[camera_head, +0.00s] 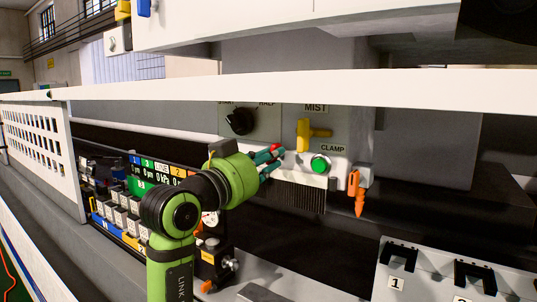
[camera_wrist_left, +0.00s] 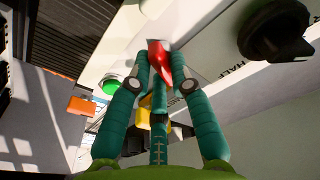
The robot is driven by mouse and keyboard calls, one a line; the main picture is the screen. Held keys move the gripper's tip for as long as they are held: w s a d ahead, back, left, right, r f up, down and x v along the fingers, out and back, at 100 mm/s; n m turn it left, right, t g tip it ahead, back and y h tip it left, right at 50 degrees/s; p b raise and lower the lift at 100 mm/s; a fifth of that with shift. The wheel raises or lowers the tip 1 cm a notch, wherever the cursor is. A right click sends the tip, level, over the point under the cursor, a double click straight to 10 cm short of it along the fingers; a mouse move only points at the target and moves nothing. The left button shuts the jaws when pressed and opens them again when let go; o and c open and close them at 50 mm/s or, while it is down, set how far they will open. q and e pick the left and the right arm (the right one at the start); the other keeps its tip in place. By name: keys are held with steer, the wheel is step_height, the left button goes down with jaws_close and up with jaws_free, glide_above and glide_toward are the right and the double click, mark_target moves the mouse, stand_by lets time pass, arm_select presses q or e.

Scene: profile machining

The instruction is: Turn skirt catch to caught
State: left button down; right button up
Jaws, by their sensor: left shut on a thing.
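My left gripper (camera_head: 275,161), with teal fingers, reaches in from the left to the grey panel below the white rail. In the left wrist view, its fingertips (camera_wrist_left: 161,58) are shut on a red lever (camera_wrist_left: 158,60), which I take to be the skirt catch. In the head view the red lever (camera_head: 276,148) is mostly hidden by the fingers, so its exact setting cannot be told. A dark brush skirt (camera_head: 297,196) hangs just below and right of the gripper. My right gripper is not in view.
A black knob (camera_head: 240,122) is above left of the gripper. A yellow lever (camera_head: 305,134) marked MIST and a green CLAMP button (camera_head: 320,164) are close by on the right. An orange nozzle (camera_head: 357,193) hangs farther right. A white rail (camera_head: 300,88) crosses above.

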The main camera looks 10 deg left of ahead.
arm_select(q)
steer(key=shift+s+a+r, duration=0.1)
steer(key=shift+r, duration=0.5)
steer(key=shift+r+n+t+y+p, duration=0.15)
steer(key=shift+n+t+y+p, duration=0.15)
steer(key=shift+n+p, duration=0.7)
steer(key=n+p, duration=0.2)
steer(key=shift+n+p, duration=0.4)
steer(key=c, duration=1.2)
jaws_free()
steer(key=shift+o, duration=0.2)
steer(key=shift+f, duration=0.3)
steer(key=r+p+v, duration=0.1)
steer(key=p+v, duration=0.2)
steer(key=v, duration=0.3)
steer(key=shift+s+f, duration=0.2)
steer(key=shift+s, duration=0.35)
